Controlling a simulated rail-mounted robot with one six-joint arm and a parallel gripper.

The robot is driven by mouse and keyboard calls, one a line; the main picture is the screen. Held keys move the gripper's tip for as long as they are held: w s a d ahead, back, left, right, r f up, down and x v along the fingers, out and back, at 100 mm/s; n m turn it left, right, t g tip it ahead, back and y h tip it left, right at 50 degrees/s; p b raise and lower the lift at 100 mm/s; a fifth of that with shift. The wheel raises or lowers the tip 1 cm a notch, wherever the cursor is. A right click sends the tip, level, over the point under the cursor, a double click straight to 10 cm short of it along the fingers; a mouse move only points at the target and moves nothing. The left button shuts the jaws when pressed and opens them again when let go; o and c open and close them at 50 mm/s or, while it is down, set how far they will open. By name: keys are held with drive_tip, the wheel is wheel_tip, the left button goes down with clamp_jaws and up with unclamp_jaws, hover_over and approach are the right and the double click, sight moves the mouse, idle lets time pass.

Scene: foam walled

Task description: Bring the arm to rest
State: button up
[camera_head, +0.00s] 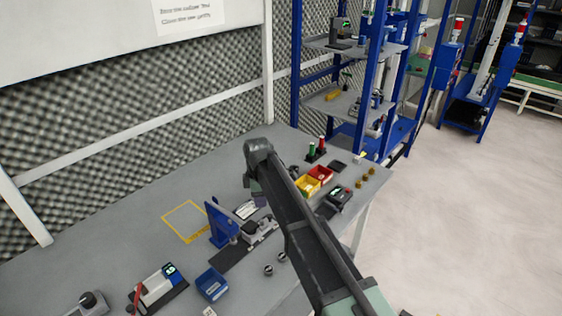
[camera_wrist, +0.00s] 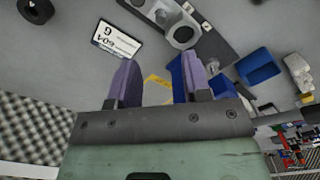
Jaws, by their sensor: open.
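My gripper (camera_wrist: 160,78) shows in the wrist view with two purple fingers standing apart. Nothing is between the fingertips except a view of the grey bench and part of a yellow outline. In the head view my dark arm reaches from the lower right over the bench, its elbow high near the middle. The gripper end is mostly hidden behind the arm there. A white display or card with digits (camera_wrist: 118,38) lies just beyond the left finger in the wrist view.
The grey bench (camera_head: 120,215) carries a blue press-like stand (camera_head: 220,224), a blue bin (camera_head: 212,284), a yellow bin (camera_head: 306,187) and a red bin (camera_head: 320,174). A yellow outline (camera_head: 183,207) encloses bare bench. A foam wall stands behind; blue shelving (camera_head: 340,103) stands beyond. Open floor lies right.

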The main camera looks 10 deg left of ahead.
drive_tip(key=s+d+m, duration=0.6)
drive_tip(key=d+m, duration=0.1)
drive_tip(key=d, duration=0.6)
drive_tip(key=s+d+m, duration=0.6)
drive_tip(key=d+m, duration=0.1)
drive_tip(key=d, duration=0.6)
drive_tip(key=s+d+m, duration=0.6)
drive_tip(key=d+m, duration=0.2)
drive_tip(key=d, duration=0.5)
drive_tip(key=shift+s+d, duration=0.35)
drive_tip(key=shift+s, duration=0.05)
